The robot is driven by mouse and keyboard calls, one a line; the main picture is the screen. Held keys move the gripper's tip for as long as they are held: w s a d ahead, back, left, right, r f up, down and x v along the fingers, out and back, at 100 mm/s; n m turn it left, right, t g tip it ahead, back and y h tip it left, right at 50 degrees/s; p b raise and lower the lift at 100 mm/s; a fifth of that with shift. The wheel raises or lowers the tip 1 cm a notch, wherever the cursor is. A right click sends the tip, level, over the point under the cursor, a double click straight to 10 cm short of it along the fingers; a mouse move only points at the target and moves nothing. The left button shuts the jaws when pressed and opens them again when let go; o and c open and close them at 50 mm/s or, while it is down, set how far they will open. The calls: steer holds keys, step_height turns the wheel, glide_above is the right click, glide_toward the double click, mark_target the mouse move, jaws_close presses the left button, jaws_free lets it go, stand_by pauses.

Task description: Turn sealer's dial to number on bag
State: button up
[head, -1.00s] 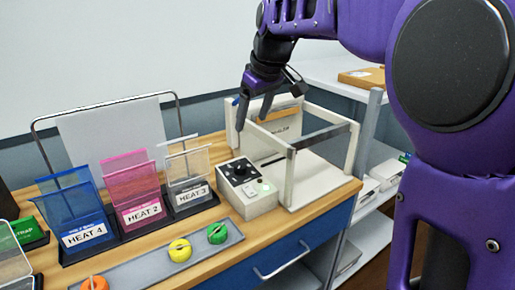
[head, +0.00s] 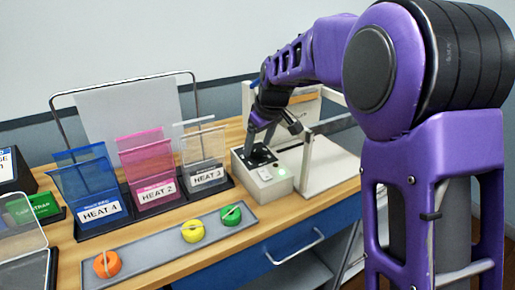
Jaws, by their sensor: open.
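The sealer (head: 318,155) is a pale machine with a frame and bar at the right of the wooden bench. Its control box (head: 266,181) has a black dial (head: 258,156) on top and a lit green light. My gripper (head: 263,146) is open, pointing down over the dial with its fingers close around it; I cannot tell whether they touch. The dial's setting is hidden by the fingers. Bags stand in labelled holders: blue HEAT 4 (head: 84,185), pink HEAT 2 (head: 148,165) and clear HEAT 3 (head: 203,153).
A grey tray (head: 165,253) at the bench front holds orange, yellow and green rolls. A wire stand with a white sheet (head: 130,120) is behind the holders. A green STRAP box (head: 35,210) is at left. A blue drawer with a handle (head: 296,247) is below.

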steer(key=shift+w+a+f, duration=0.15)
steer(key=shift+w+f, duration=0.1)
steer(key=shift+f, duration=0.4)
jaws_close()
